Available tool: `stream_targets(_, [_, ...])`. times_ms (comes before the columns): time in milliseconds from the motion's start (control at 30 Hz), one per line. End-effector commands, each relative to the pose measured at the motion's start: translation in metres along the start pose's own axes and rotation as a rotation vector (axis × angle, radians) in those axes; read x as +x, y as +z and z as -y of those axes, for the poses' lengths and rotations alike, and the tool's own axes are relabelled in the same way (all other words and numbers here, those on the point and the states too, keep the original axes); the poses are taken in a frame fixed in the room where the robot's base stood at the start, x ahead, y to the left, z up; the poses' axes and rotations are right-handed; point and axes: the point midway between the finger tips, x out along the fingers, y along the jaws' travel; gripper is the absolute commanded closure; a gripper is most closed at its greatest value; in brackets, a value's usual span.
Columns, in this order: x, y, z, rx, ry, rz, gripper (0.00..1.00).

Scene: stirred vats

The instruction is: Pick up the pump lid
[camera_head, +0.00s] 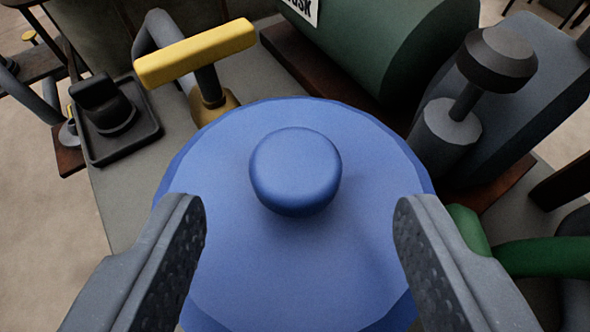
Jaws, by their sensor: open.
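The pump lid (230,235) is a wide blue disc with a rounded blue knob (296,171) standing up from its middle. It fills the centre of the view. My gripper (300,222) is open, with one grey finger on the left and one on the right of the knob, wide apart. The fingers show in front of the lid's left and right parts and do not touch the knob. How high they are above the lid I cannot tell. The lid's near edge is partly cut off by the bottom of the picture and what lies under it is hidden.
A yellow-handled valve (196,54) stands behind the lid at the left, beside a black tray (117,125) holding a dark object. A green cylinder (395,38) lies behind. A dark-capped grey post (447,130) and a green pipe (545,258) are close on the right.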

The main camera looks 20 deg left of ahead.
Motion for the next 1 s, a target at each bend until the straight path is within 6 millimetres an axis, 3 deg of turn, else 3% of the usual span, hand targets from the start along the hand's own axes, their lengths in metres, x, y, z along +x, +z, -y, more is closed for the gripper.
stream_targets(300, [0.042,-0.003,0.002,0.000,-0.001,0.002,0.45])
stream_targets(600, [0.047,-0.004,0.002,0.000,0.000,0.000,0.45])
stream_targets(633, [0.047,-0.004,0.002,0.000,0.000,0.000,0.48])
stream_targets(800, [0.047,-0.004,0.003,0.000,-0.001,0.000,0.95])
stream_targets(1000, [0.047,-0.004,0.003,0.000,-0.001,0.000,0.96])
